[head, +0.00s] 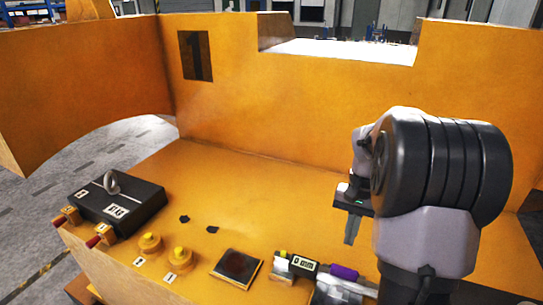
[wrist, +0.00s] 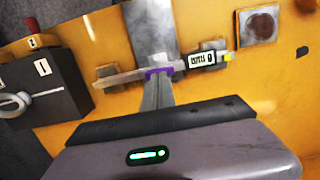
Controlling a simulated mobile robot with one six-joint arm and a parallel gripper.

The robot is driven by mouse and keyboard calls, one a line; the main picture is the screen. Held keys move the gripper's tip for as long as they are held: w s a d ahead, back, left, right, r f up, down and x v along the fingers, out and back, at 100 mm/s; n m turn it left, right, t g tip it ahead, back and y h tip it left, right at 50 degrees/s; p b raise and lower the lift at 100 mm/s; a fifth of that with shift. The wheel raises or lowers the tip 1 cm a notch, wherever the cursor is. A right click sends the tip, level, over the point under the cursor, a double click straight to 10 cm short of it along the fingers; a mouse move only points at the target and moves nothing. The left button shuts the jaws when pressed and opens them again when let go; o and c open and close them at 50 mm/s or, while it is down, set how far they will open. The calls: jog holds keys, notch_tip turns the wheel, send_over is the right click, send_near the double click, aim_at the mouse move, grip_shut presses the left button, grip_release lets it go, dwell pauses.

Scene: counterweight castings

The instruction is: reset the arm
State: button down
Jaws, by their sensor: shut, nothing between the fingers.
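My gripper (head: 351,230) hangs above the right part of the yellow casting's flat deck (head: 270,180), fingers pointing down. Its fingers are together with nothing between them. In the wrist view the closed fingers (wrist: 157,92) appear over a measuring tool (wrist: 200,60) with a small display and a purple part. The same tool (head: 303,264) lies near the front edge in the head view, below the gripper in the picture. Whether the fingers touch it cannot be told from the wrist view, but in the head view they look apart.
A black block (head: 140,202) with a metal ring stands at the front left, beside red-tipped parts (head: 93,241). Two yellow knobs (head: 180,255) and a dark square plate (head: 236,267) line the front. Tall casting walls (head: 230,95) rise behind. The middle deck is mostly clear.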

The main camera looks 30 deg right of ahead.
jog(key=s+a+r+n+t+h+b, duration=0.15)
jog(key=a+b, duration=0.25)
jog(key=a, duration=0.6)
jog(key=s+a+f+n+t+y+b, duration=0.1)
jog(key=a+n+t+b, duration=0.2)
jog(key=a, duration=0.8)
jog(key=s+a+f+n+t+y+b, duration=0.1)
jog(key=s+a+f+t+b, duration=0.1)
jog(key=s+a+b, duration=0.3)
jog(key=s+a+f, duration=0.1)
jog(key=s+a, duration=0.3)
jog(key=shift+a+f, duration=0.3)
jog(key=shift+a, duration=0.1)
jog(key=shift+t, duration=0.25)
